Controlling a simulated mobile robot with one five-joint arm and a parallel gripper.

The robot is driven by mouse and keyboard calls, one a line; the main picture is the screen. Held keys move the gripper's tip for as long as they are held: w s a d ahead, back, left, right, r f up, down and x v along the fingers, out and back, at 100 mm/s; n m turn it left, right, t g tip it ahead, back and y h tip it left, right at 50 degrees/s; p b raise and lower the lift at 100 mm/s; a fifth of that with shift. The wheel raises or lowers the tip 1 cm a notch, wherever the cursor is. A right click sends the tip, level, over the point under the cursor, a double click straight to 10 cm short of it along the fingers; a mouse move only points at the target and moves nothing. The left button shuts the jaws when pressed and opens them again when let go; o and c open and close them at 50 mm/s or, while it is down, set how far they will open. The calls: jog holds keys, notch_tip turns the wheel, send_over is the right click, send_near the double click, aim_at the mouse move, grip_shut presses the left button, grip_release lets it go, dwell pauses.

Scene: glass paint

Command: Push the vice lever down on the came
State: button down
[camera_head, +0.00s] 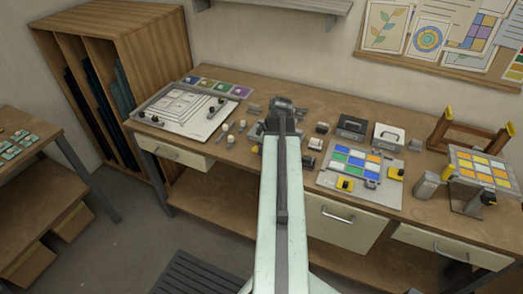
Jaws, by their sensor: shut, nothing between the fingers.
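My arm reaches out over the middle of the workbench (232,95). My gripper (283,103) is at its far end, above the back half of the bench. It is small and dark here, and it looks shut and empty. A grey metal piece (256,132) shows just left of my arm and may be part of the vice. My arm covers most of that spot. I cannot make out the lever or the came, nor whether my gripper touches anything.
A board with a white frame pattern (187,107) lies at left. A coloured glass panel (352,163) lies right of my arm, with a black box (351,127) and a white box (387,136) behind it. A yellow panel (482,167) stands far right. Small tools crowd the middle.

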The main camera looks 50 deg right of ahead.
jog(key=shift+a+f+b, duration=0.15)
jog(key=shift+f+b, duration=0.15)
jog(key=shift+f, duration=0.25)
